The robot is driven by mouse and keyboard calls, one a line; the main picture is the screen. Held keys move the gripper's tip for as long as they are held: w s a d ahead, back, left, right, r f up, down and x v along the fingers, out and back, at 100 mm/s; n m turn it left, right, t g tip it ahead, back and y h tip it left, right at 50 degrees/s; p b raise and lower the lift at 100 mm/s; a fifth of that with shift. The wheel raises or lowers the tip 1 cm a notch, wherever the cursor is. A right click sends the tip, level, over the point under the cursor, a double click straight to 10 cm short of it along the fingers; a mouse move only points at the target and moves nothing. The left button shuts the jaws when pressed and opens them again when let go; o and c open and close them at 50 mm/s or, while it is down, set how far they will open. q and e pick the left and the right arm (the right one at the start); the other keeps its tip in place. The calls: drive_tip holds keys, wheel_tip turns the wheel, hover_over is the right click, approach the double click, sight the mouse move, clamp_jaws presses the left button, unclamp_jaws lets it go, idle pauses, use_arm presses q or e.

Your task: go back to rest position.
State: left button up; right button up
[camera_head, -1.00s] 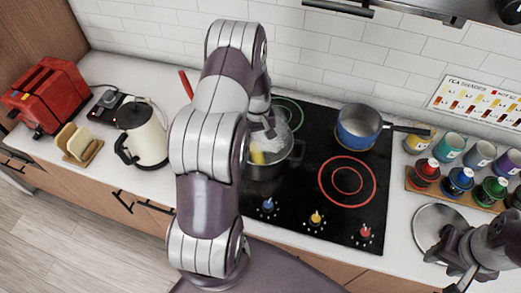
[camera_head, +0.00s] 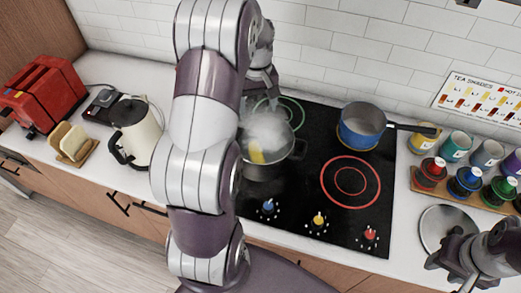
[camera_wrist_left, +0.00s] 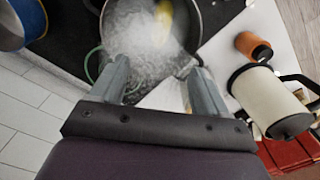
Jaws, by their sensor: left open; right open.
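My left gripper (camera_head: 262,84) is behind and above the pot (camera_head: 264,173) in the head view, with my arm crossing in front. In the left wrist view its two fingers (camera_wrist_left: 157,82) are spread with nothing between them. The steaming pot (camera_wrist_left: 199,25) lies beyond the fingertips. A yellow item (camera_head: 256,152) sits in the steaming pot, blurred by steam. My right gripper (camera_head: 447,262) is open at the lower right, in front of a round metal plate or lid (camera_head: 432,222), holding nothing visible.
A blue saucepan (camera_head: 358,128) stands on the black cooktop (camera_head: 300,215). Colored cups and capped jars (camera_head: 466,180) stand at the right. A cream kettle (camera_head: 135,130), bread in a holder (camera_head: 73,145) and a red toaster (camera_head: 40,92) are at the left.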

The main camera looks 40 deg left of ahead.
use_arm(q)
drive_tip(key=shift+w, duration=0.1)
drive_tip(key=s+d+f+m+b, duration=0.3)
drive_tip(key=s+d+m, duration=0.2)
drive_tip(key=d, duration=0.4)
drive_tip(key=s+d+f+m+t+b, duration=0.1)
drive_tip(key=s+d+f+m+b, duration=0.2)
drive_tip(key=s+d, duration=0.5)
drive_tip(key=shift+s+d+f+m+b, duration=0.2)
drive_tip(key=shift+d+f+m+b, duration=0.15)
drive_tip(key=shift+f+m, duration=0.5)
drive_tip(key=shift+s+r, duration=0.1)
drive_tip(key=shift+r, duration=0.05)
idle(1.5)
